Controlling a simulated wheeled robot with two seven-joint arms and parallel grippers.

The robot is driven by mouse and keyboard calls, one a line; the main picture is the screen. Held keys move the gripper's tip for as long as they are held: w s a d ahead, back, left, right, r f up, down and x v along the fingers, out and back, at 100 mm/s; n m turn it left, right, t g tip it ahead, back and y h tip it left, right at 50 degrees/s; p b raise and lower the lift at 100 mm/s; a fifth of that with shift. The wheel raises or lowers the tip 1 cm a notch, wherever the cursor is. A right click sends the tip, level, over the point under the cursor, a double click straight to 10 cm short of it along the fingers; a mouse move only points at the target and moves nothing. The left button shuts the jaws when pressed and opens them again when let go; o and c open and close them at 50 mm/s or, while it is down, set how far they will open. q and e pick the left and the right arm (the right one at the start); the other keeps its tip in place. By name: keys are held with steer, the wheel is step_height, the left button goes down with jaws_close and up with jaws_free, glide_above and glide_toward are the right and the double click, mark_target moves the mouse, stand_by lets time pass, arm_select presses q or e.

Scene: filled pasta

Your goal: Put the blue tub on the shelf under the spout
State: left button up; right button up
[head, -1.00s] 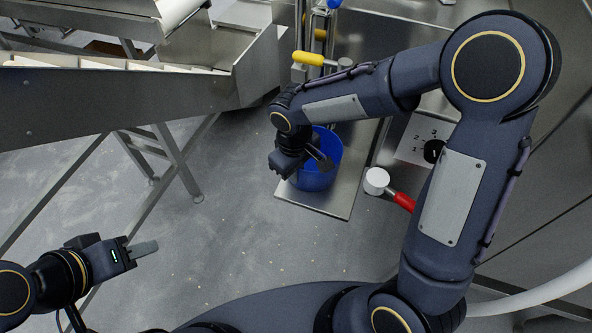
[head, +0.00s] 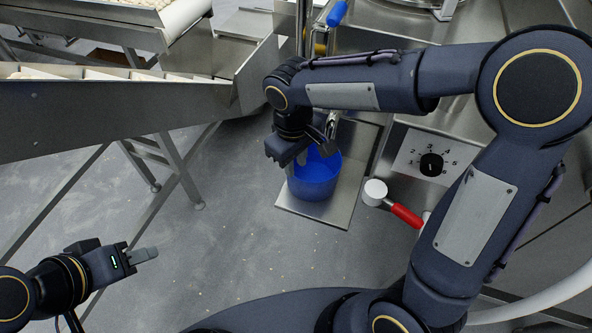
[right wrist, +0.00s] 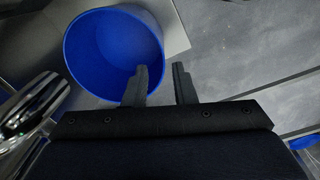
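The blue tub (head: 316,182) stands upright on the flat metal shelf (head: 318,213), and it also shows in the right wrist view (right wrist: 112,50), apparently empty. My right gripper (head: 308,157) is over the tub's near-left rim. In the right wrist view my right gripper (right wrist: 160,80) is open, with one finger overlapping the tub's rim in the picture and the other outside it; nothing is clamped. The shiny spout (head: 333,122) is just behind and above the tub, partly hidden by my arm. My left gripper (head: 143,255) is empty, away over the floor; its finger gap is unclear.
A conveyor (head: 110,110) with pasta trays is at left. A blue handle (head: 337,13) is above. The floor in front is clear.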

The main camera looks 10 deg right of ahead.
arm_select(q)
steer(key=shift+r, duration=0.4)
arm_select(e)
steer(key=shift+s+r, duration=0.1)
steer(key=shift+r, duration=1.7)
